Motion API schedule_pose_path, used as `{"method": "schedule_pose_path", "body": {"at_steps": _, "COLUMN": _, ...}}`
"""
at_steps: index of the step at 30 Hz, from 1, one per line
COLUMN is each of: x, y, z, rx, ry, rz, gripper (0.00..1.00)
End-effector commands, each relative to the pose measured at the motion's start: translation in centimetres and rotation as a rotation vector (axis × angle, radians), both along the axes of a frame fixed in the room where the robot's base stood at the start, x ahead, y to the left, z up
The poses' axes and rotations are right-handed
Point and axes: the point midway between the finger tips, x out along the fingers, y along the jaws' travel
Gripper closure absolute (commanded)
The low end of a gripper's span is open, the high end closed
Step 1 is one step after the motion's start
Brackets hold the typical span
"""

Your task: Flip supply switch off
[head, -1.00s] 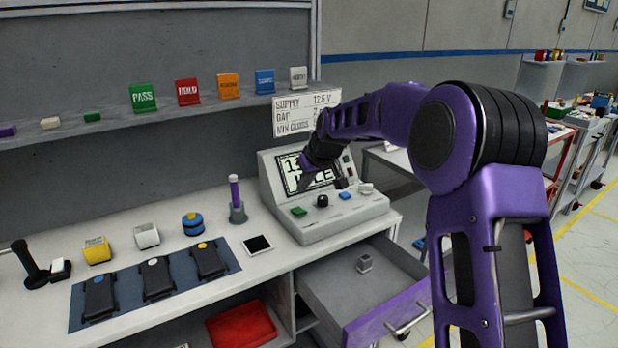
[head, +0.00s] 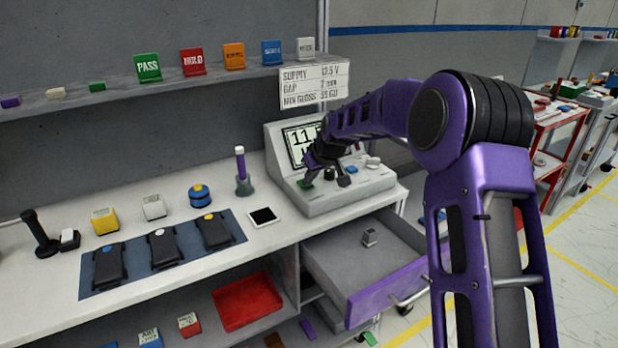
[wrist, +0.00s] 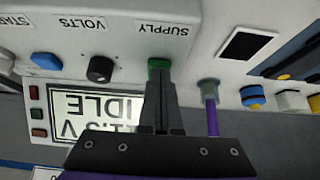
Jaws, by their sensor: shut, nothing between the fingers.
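The supply unit is a light grey console (head: 345,200) on the bench with a lit screen (head: 299,145). In the wrist view it appears upside down, and its screen (wrist: 100,108) reads IDLE with a volts figure partly hidden by my fingers. The green supply switch (wrist: 158,64) sits beside the SUPPLY label (wrist: 160,29). My gripper (wrist: 160,76) is shut and empty, its tips right at the green switch and overlapping it; whether they touch I cannot tell. In the head view the switch (head: 304,185) shows just below my gripper (head: 309,174).
An open drawer (head: 385,293) juts out below, holding a small grey block (head: 369,237).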

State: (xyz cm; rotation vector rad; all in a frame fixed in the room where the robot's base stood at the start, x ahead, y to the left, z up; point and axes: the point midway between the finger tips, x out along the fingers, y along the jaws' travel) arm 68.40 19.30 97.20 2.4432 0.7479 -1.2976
Motion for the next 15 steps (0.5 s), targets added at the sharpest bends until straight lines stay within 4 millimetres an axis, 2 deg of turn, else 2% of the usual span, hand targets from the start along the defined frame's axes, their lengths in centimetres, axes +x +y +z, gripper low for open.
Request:
{"method": "schedule_pose_path", "body": {"at_steps": 1, "x": -0.1, "y": -0.1, "z": -1.0, "rx": 0.000, "ry": 0.001, "rz": -0.001, "gripper": 1.00}}
{"method": "schedule_pose_path", "body": {"at_steps": 2, "x": -0.1, "y": 0.0, "z": -0.5, "rx": 0.000, "ry": 0.000, "rz": 0.000, "gripper": 1.00}}
{"method": "schedule_pose_path", "body": {"at_steps": 15, "x": -0.1, "y": 0.0, "z": 0.5, "rx": -0.001, "ry": 0.001, "rz": 0.000, "gripper": 1.00}}
